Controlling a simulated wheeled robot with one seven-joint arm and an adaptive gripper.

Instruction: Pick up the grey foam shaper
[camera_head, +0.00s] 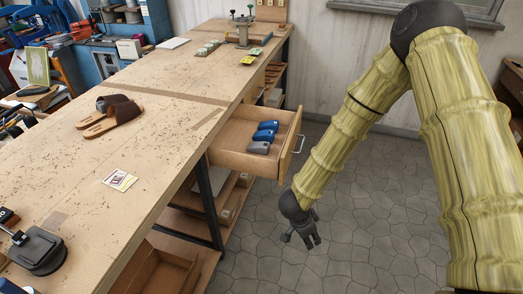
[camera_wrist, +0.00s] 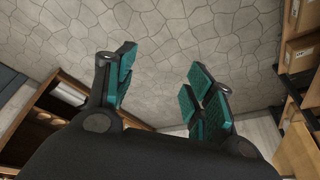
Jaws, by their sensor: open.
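The grey foam shaper (camera_head: 258,147) lies in the open drawer (camera_head: 229,160) under the workbench, in the head view. It is the nearest in a row with blue shapers (camera_head: 265,131) behind it. My gripper (camera_head: 309,240) hangs to the right of and below the drawer, above the stone floor, apart from the shaper. In the wrist view my gripper (camera_wrist: 160,90) has its green-padded fingers spread, with only floor between them. The grey shaper cannot be made out in the wrist view.
The drawer's front and handle (camera_head: 299,144) stick out from the workbench (camera_head: 150,150) between my gripper and the shapers. Brown sandals (camera_head: 110,117) and a card (camera_head: 120,180) lie on the bench. The floor (camera_head: 355,235) around my gripper is clear.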

